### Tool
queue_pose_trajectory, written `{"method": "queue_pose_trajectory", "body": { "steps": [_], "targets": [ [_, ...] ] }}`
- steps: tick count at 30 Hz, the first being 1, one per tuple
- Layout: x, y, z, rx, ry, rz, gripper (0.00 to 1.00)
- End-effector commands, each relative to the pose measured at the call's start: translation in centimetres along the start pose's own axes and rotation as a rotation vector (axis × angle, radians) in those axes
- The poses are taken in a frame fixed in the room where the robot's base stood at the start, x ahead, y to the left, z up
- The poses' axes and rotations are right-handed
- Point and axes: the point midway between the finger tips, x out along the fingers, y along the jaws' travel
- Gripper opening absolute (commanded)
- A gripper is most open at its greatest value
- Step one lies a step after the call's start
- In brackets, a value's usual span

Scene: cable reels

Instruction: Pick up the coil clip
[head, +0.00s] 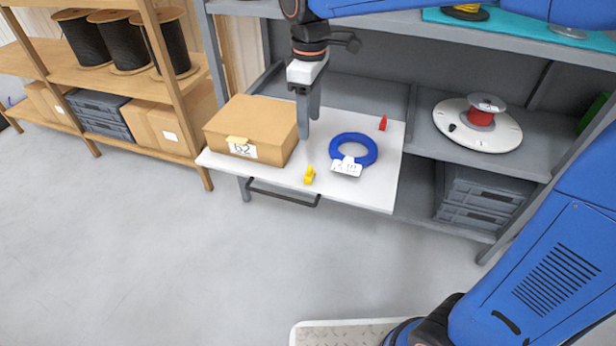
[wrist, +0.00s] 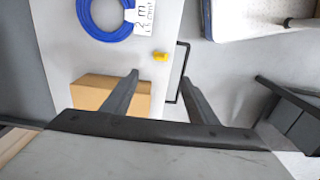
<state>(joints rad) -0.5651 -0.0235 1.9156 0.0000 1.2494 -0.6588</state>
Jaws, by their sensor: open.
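Two small clip-like pieces lie on the white pull-out shelf (head: 225,164): a yellow one (head: 309,175) near the front edge and a red one (head: 382,123) farther back. I cannot tell which is the coil clip. A blue cable coil (head: 373,152) with a white tag (head: 346,168) lies flat between them. My gripper (head: 308,126) points down beside the box, open and empty, behind the yellow piece. In the wrist view the open fingers (wrist: 160,77) are apart from the yellow piece (wrist: 160,56), which shows just beyond their tips. The red piece is not visible there.
A cardboard box (head: 270,115) marked 62 stands on the shelf just left of my gripper. A black handle (head: 283,197) runs along the front edge. A white turntable (head: 490,136) with a red reel (head: 481,117) stands right. The floor in front is clear.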

Motion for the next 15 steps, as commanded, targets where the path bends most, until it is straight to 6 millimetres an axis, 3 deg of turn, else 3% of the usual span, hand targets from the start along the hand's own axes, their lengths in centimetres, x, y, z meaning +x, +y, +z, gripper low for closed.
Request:
{"method": "queue_pose_trajectory", "body": {
  "steps": [15],
  "targets": [
    [8.6,-0.1,0.1,0.001,-0.003,-0.002,0.53]
  ]
}}
